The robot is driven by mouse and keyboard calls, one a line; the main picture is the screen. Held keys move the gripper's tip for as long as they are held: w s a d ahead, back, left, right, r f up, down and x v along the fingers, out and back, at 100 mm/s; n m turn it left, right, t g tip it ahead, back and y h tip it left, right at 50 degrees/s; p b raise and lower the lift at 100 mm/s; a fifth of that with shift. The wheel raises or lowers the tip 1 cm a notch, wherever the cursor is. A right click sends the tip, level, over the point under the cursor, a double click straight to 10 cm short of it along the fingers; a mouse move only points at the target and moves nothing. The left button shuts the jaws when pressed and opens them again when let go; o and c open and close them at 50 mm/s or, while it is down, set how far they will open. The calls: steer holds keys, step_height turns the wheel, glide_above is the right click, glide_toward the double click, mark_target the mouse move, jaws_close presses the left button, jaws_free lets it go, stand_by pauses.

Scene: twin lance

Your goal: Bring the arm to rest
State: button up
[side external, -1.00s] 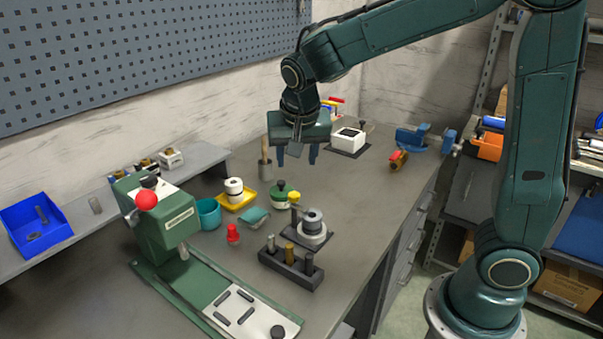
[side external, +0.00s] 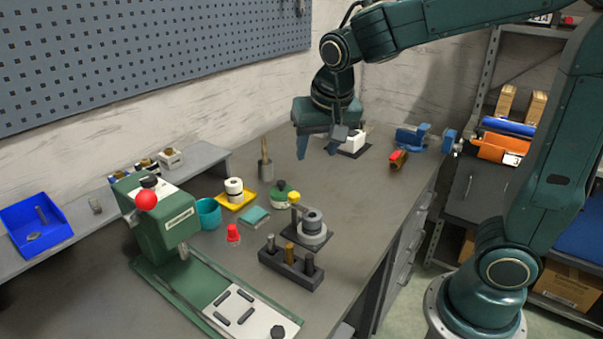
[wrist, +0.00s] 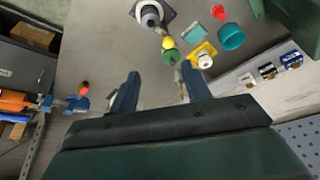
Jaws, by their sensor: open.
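My gripper (side external: 318,150) is dark green with two blue fingers. It is open and empty, in the air above the back part of the grey bench (side external: 345,215) in the side external view. In the wrist view my gripper (wrist: 158,92) shows its two fingers spread apart with nothing held between them. The white block on a dark plate (side external: 352,143) is partly hidden behind my gripper in the side view.
A green press with a red knob (side external: 168,222) stands front left. A blue vise (side external: 413,137) and a red-tipped brass part (side external: 397,160) lie back right. A post block (side external: 290,268), a yellow tray (side external: 235,203) and a wooden-handled tool (side external: 265,160) stand mid-bench.

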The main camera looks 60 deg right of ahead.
steer(key=s+a+r+n+t+y, duration=0.1)
steer(key=s+n, duration=0.6)
steer(key=s, duration=0.9)
steer(key=shift+s+r+t+y, duration=0.2)
steer(key=shift+s+t+y, duration=0.15)
steer(key=shift+t+y, duration=0.25)
steer(key=shift+o, duration=0.7)
steer(key=shift+a, duration=0.1)
steer(key=o, duration=0.8)
steer(key=shift+w+r, duration=0.1)
steer(key=shift+w, duration=0.05)
steer(key=shift+c, duration=0.2)
steer(key=shift+o, duration=1.2)
steer(key=shift+w, duration=0.2)
steer(key=w+a+f+m+g, duration=0.2)
steer(key=w+a+m+g, duration=0.1)
steer(key=w+m, duration=0.5)
steer(key=w+a+f+m+g, duration=0.2)
steer(key=w+m, duration=0.7)
steer(key=w, duration=0.5)
steer(key=shift+w+a+f+m+g, duration=0.3)
steer(key=shift+a+f+g, duration=0.1)
steer(key=shift+a+f, duration=0.35)
